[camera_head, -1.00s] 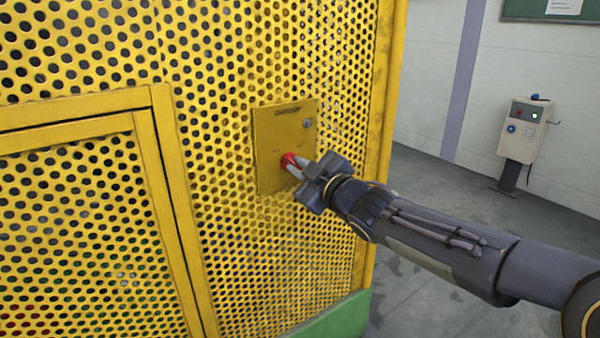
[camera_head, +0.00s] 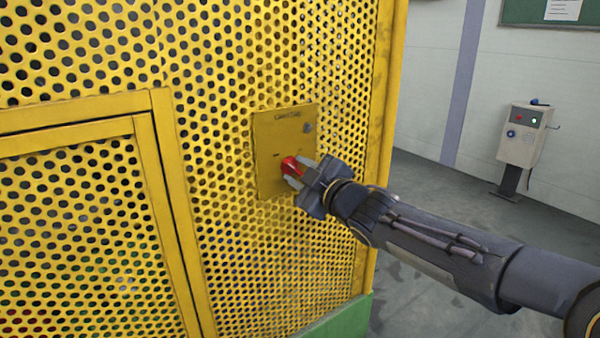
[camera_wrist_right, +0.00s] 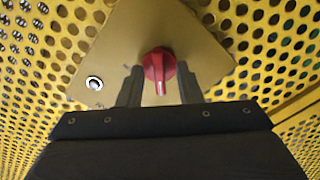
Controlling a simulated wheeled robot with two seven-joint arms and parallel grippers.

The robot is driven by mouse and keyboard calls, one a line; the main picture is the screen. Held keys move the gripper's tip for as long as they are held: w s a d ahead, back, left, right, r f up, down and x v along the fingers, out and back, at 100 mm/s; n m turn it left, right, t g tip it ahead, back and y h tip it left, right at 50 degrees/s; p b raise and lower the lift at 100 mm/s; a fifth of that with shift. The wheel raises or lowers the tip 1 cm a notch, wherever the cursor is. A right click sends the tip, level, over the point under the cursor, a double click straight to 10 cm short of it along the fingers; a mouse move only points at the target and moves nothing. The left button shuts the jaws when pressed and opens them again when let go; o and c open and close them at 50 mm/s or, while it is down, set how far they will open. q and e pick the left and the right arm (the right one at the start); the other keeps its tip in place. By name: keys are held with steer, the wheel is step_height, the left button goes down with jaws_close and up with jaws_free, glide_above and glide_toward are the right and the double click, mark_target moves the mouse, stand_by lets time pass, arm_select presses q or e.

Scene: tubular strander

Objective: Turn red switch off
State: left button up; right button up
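The red switch (camera_head: 291,165) is a rotary knob on a yellow panel (camera_head: 270,135) fixed to a yellow perforated guard. My right gripper (camera_head: 300,172) reaches it from the lower right. In the right wrist view the red switch (camera_wrist_right: 159,68) sits between the two fingers of my right gripper (camera_wrist_right: 160,88), with the knob's ridge pointing toward the gripper. Narrow gaps seem to show beside the knob, and I cannot tell whether the fingers touch it. My left gripper is not in view.
A round silver lock or button (camera_head: 308,128) is on the same panel, above right of the switch. A yellow door frame (camera_head: 172,200) stands to the left. A grey control box (camera_head: 524,135) on a post stands at the right, with open floor before it.

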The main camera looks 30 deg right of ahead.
steer(key=shift+s, duration=0.1)
steer(key=shift+s+r, duration=0.1)
steer(key=shift+s, duration=0.2)
steer(key=s+p, duration=0.3)
steer(key=s, duration=0.4)
steer(key=shift+d, duration=0.3)
